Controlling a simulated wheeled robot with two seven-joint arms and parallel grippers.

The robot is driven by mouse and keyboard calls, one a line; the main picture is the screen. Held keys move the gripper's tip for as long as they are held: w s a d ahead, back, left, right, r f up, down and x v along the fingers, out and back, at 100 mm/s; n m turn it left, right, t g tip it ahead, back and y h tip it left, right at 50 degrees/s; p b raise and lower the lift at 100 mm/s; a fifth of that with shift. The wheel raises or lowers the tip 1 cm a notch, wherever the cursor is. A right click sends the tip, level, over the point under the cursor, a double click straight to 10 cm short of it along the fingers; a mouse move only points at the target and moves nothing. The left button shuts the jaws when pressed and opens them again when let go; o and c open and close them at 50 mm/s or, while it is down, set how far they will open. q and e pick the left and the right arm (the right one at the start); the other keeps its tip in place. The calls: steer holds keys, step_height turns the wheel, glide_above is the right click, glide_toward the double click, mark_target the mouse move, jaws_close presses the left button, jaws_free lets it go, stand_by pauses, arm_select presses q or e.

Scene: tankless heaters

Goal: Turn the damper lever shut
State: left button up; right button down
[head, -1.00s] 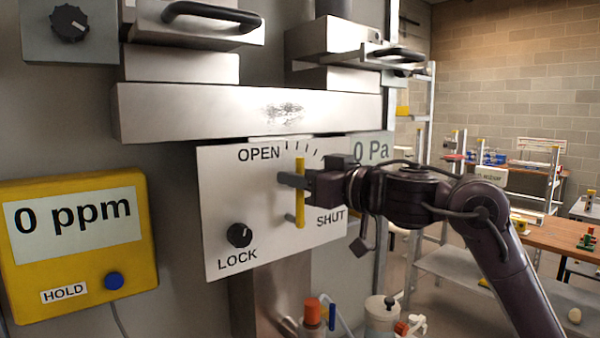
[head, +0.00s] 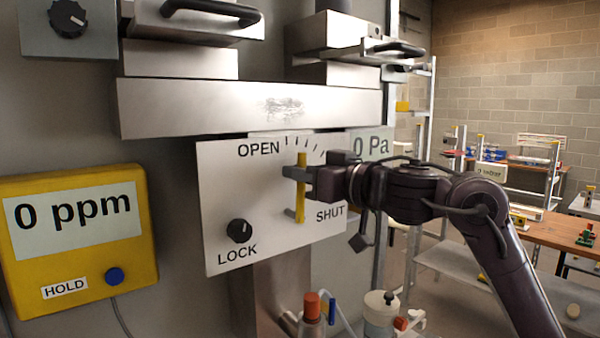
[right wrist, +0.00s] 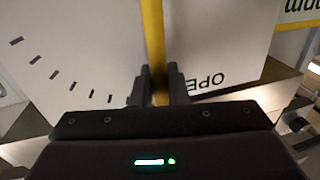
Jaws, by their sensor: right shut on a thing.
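The yellow damper lever (head: 301,207) stands about upright on a white panel marked OPEN, SHUT and LOCK (head: 215,210). Its top end lies near the tick marks, between the OPEN and SHUT labels. My right gripper (head: 298,174) comes in from the right and is shut on the lever's upper part. In the right wrist view the lever (right wrist: 153,45) runs between the two dark fingers (right wrist: 158,85). The black LOCK knob (head: 239,231) is at the panel's lower left. My left gripper is not in view.
A yellow meter reading 0 ppm (head: 75,240) is at the left. A steel ledge (head: 250,107) with handled boxes is above the panel. Bottles (head: 380,312) stand below right. A wooden workbench (head: 560,233) is at the far right.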

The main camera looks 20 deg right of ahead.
steer(key=w+d+f+m+t+p, duration=0.1)
steer(key=d+f+m+p, duration=0.2)
steer(key=m, duration=0.5)
steer(key=w+d+f+m+t+h+p, duration=0.1)
steer(key=d+f+m+t+p, duration=0.1)
steer(key=m, duration=0.6)
steer(key=shift+w+d+f+p, duration=0.25)
steer(key=shift+d+f+p, duration=0.25)
steer(key=shift+d+p, duration=0.75)
steer(key=shift+a, duration=0.25)
steer(key=c, duration=1.5)
jaws_free()
steer(key=shift+s+d, duration=0.1)
steer(key=b+v, duration=0.2)
steer(key=v, duration=0.5)
steer(key=shift+s, duration=0.3)
